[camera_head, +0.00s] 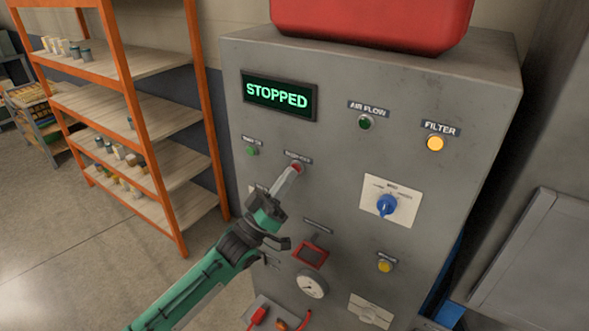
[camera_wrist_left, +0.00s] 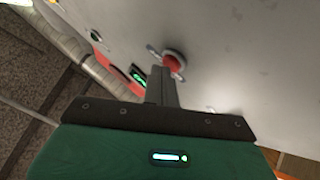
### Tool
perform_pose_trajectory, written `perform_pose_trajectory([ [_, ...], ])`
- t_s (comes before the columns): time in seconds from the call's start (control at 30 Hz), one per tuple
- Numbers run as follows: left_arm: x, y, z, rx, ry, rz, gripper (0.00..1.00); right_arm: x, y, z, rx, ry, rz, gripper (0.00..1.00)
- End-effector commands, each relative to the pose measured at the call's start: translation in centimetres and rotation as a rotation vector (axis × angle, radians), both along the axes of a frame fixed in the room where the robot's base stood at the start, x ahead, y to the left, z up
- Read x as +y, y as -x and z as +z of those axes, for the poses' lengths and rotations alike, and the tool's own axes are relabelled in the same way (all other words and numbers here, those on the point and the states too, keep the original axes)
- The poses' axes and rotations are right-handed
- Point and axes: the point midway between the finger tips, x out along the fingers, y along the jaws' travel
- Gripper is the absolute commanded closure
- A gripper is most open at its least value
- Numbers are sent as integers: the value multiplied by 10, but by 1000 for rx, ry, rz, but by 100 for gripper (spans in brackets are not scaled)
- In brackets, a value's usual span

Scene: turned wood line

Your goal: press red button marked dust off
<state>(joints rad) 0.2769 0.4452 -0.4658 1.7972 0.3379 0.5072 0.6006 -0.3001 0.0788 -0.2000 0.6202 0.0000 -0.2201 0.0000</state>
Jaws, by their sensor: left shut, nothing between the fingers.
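The red button (camera_head: 299,167) sits on the grey control panel (camera_head: 330,140), below a small label that is too small to read for certain. My left gripper (camera_head: 292,174) is shut and empty, with its fingertips at the red button in the head view. In the left wrist view the shut fingers (camera_wrist_left: 162,86) point at the red button (camera_wrist_left: 174,63), which shows just beyond the tips. I cannot tell whether they touch it. The display (camera_head: 279,95) above reads STOPPED in green. My right gripper is not in view.
The panel also bears a green button (camera_head: 252,151), a green AIR FLOW lamp (camera_head: 365,123), a lit yellow FILTER lamp (camera_head: 435,143), a blue knob (camera_head: 387,206), a red-framed part (camera_head: 311,254) and a gauge (camera_head: 312,284). An orange shelf rack (camera_head: 135,110) stands left.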

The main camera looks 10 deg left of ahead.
Motion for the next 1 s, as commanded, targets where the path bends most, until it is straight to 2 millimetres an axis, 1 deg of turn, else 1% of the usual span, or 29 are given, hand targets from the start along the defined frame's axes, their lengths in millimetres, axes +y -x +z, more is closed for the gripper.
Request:
perform_pose_trajectory([
  [0.23, 4, 12, 0, 1, -1, 0, 100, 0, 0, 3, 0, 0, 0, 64],
  [0.53, 4, 12, 0, 0, 0, 0, 100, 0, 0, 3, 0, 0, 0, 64],
  [0.63, 6, 16, 0, 1, -1, 0, 100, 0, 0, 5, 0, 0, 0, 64],
  [1.0, 18, 50, 0, 2, -1, 0, 100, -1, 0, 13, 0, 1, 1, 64],
])
